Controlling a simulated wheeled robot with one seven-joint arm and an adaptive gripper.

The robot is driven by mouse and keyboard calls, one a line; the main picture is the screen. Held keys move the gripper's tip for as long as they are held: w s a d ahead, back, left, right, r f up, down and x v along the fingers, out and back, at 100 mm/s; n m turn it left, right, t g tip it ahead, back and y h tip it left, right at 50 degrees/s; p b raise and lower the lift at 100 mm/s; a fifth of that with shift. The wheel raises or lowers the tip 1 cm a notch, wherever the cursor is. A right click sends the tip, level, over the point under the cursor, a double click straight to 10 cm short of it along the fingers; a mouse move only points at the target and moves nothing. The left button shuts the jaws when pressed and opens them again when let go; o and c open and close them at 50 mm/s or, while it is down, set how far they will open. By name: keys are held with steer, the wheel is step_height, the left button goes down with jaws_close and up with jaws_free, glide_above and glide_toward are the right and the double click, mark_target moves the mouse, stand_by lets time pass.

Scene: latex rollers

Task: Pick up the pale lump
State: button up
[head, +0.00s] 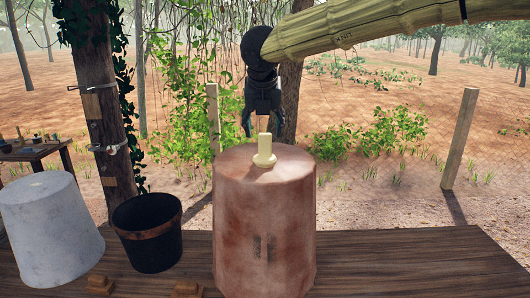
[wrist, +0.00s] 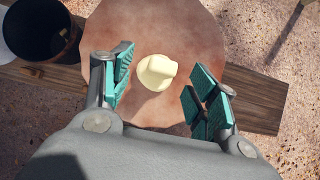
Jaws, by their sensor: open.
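The pale lump (head: 264,150) is a cream piece with a round base and a narrower upright part. It stands on top of a reddish-brown drum (head: 240,215), near the middle of its top. My gripper (head: 262,133) is open and empty above the lump, pointing down. In the wrist view the lump (wrist: 157,72) lies between and a little beyond the teal-padded fingers of my gripper (wrist: 160,92), apart from both. The exact height gap is hard to tell.
The drum stands on a dark wooden table (head: 420,265). A black bucket (head: 147,240) and a grey-white upturned bucket (head: 52,235) stand to its left. Small wooden blocks (head: 100,284) lie at the front edge. The table's right side is clear. A post (head: 100,110) rises behind the bucket.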

mark_target(265, 134)
steer(key=shift+d+p+x, duration=0.15)
steer(key=shift+p+x, duration=0.5)
steer(key=shift+x, duration=0.65)
steer(key=shift+d+p+x, duration=0.1)
steer(key=shift+p+x, duration=0.55)
steer(key=shift+x, duration=0.6)
steer(key=shift+s, duration=0.25)
steer(key=shift+c, duration=0.7)
steer(key=c, duration=1)
